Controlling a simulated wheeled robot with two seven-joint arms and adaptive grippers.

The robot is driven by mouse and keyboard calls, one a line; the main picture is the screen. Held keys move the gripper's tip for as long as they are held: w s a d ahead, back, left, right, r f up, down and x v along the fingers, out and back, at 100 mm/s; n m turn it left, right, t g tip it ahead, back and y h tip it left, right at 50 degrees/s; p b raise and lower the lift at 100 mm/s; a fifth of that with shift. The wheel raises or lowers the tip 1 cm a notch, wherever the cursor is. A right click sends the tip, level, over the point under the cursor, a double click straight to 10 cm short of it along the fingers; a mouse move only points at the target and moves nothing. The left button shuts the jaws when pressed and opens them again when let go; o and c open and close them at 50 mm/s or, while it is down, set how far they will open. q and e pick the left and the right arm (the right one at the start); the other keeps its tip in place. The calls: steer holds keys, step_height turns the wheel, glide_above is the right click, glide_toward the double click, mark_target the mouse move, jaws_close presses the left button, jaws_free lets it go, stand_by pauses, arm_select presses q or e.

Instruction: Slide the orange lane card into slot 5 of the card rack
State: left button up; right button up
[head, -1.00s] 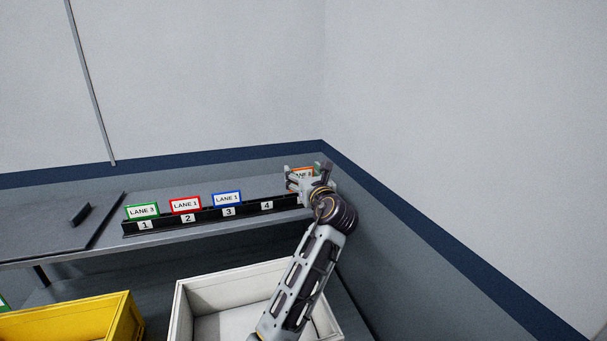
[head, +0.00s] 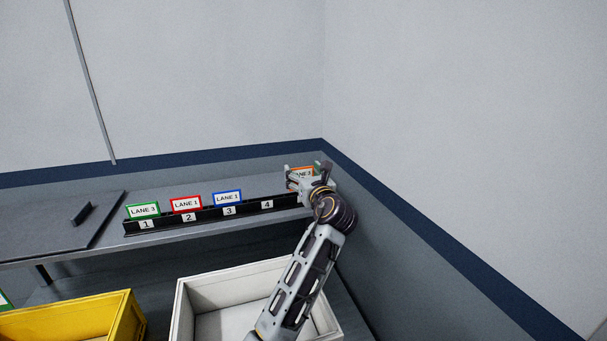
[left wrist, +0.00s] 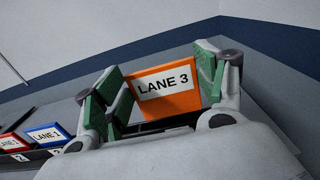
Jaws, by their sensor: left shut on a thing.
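The orange lane card (head: 301,172), reading LANE 3, stands at the right end of the card rack (head: 250,208). In the left wrist view, the card (left wrist: 165,88) is upright between the green-padded fingers of my left gripper (left wrist: 165,85), which is shut on it. In the head view my left gripper (head: 306,178) covers part of the card and the rack's right end. The slot 5 label is hidden. The card's lower edge meets the black rack in the wrist view; how deep it sits I cannot tell. My right gripper is not in view.
Slots 1, 2 and 3 hold a green card (head: 143,210), a red card (head: 186,203) and a blue card (head: 227,198). Slot 4 (head: 267,205) is empty. A white bin (head: 178,305) and a yellow crate (head: 125,315) are below in front. Walls meet behind the rack's right end.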

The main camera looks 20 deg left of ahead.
arm_select(q)
steer(key=shift+f, duration=2)
stand_by(0.4)
steer(key=o, duration=1)
steer(key=shift+o, duration=0.5)
steer(key=shift+r, duration=0.1)
steer(key=shift+r+p, duration=1.3)
steer(key=shift+r, duration=2.65)
steer(key=shift+f, duration=0.1)
